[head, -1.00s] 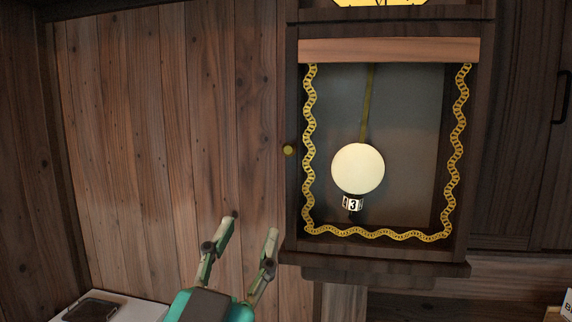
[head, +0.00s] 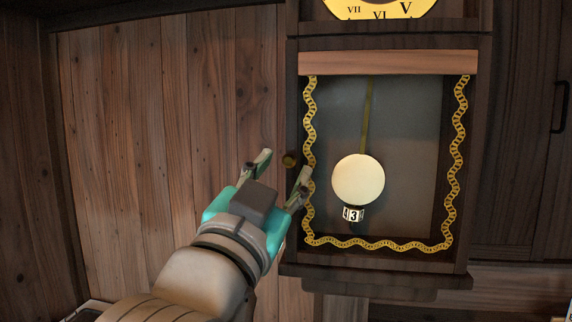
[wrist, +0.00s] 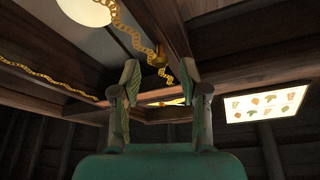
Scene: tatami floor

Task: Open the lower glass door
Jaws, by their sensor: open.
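The lower glass door (head: 408,130) is the front of a dark wooden wall clock, edged with a wavy gold chain trim, and it looks closed. A round brass knob (head: 290,160) sits on its left frame. The knob also shows in the wrist view (wrist: 157,59), beyond and between the fingers. My gripper (head: 283,165) is open, with its two fingertips on either side of the knob in the head view. I cannot tell whether either finger touches the knob. Behind the glass hangs a pale round pendulum (head: 358,181) with a small tag reading 3 (head: 353,215).
The yellow clock dial (head: 380,9) is above the door. A plank wall (head: 150,130) lies to the left, with free room in front of it. A dark cabinet with a black handle (head: 559,107) stands to the right. The wrist view shows a picture panel (wrist: 263,105).

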